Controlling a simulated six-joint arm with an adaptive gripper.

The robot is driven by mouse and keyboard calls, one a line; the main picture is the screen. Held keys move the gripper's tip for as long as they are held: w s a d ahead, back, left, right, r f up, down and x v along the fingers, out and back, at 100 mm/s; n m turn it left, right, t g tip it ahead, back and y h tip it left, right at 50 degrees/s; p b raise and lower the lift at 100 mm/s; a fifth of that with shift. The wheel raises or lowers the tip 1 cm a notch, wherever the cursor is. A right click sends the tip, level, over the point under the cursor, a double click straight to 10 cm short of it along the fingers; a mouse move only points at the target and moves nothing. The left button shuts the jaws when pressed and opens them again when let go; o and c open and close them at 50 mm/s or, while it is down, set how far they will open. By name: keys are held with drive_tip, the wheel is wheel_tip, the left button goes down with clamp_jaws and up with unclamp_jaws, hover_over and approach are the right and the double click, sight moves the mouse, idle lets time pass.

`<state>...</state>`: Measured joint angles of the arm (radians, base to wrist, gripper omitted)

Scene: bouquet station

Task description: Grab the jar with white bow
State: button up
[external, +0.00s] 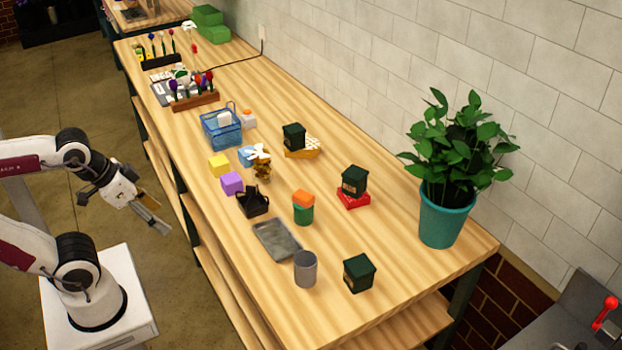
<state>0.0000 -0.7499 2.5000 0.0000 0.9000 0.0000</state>
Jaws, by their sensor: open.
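A small amber-brown jar (263,173) with a white bow (259,151) at its top stands near the middle of the wooden table (340,240). A light-blue block (246,156) is close on its left and partly behind it. My gripper (156,219) is open and empty. It hangs off the table's left side, over the floor, well apart from the jar.
Left of the jar are a yellow block (218,165), a purple block (232,183) and a black basket (253,202). A blue crate (221,128) stands behind. A dark box on a yellow item (302,152) is to the right.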

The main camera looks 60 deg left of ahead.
sight(256, 159)
drive_tip(key=shift+o, duration=0.4)
drive_tip(key=shift+w, duration=0.1)
drive_tip(key=w+a+f+n+t, duration=0.1)
drive_tip(key=w+t, duration=0.1)
drive_tip(key=w, duration=1)
drive_tip(key=w+a+n+t, duration=0.2)
drive_tip(key=w, duration=0.9)
drive_tip(key=w+a+f+n+y, duration=0.1)
drive_tip(key=w+a+f+y, duration=0.1)
drive_tip(key=a, duration=0.3)
drive_tip(key=w+a+f+n+t+y, duration=0.1)
drive_tip(key=w+a+f+y, duration=0.2)
drive_tip(key=w+a, duration=0.1)
drive_tip(key=w+a+f+n+y, duration=0.2)
drive_tip(key=w+a+f, duration=0.1)
drive_tip(key=a, duration=0.3)
drive_tip(key=shift+w+a, duration=0.3)
drive_tip(key=shift+w, duration=0.05)
drive_tip(key=shift+a+f+y, duration=0.15)
drive_tip(key=shift+a+y, duration=0.35)
drive_tip(key=shift+a, duration=0.05)
